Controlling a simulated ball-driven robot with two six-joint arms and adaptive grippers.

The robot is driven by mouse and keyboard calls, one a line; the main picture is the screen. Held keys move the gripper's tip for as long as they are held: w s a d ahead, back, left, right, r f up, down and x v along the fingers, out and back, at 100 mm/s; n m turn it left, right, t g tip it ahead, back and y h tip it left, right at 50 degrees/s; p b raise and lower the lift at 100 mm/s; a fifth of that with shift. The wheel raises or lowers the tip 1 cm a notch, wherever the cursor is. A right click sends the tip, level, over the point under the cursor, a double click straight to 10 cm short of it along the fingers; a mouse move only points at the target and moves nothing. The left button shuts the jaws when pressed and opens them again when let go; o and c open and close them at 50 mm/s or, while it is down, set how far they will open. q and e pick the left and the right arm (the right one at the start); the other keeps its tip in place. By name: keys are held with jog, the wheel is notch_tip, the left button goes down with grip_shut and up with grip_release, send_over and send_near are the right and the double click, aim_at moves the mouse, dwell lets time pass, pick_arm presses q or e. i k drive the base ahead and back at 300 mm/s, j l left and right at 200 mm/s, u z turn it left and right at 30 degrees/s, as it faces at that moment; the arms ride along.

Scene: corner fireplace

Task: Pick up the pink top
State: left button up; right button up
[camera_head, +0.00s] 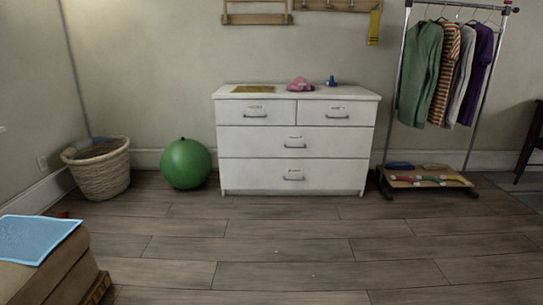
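A pink cloth item (300,85), which looks like the pink top, lies crumpled on top of the white dresser (260,142) against the far wall. It sits a little right of the dresser's middle, between a flat yellow item (253,89) on its left and a small blue object (332,81) on its right. Its exact shape is too small to tell. Neither of my grippers shows in the head view.
A wicker basket (103,172) and a green ball (186,164) stand left of the dresser. A clothes rack (402,70) with hanging garments stands to its right. A box-like piece with a blue cloth (38,238) is at the near left. The wooden floor (300,245) before the dresser is mostly clear.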

aim_at(300, 84)
jog(key=i, duration=2.6)
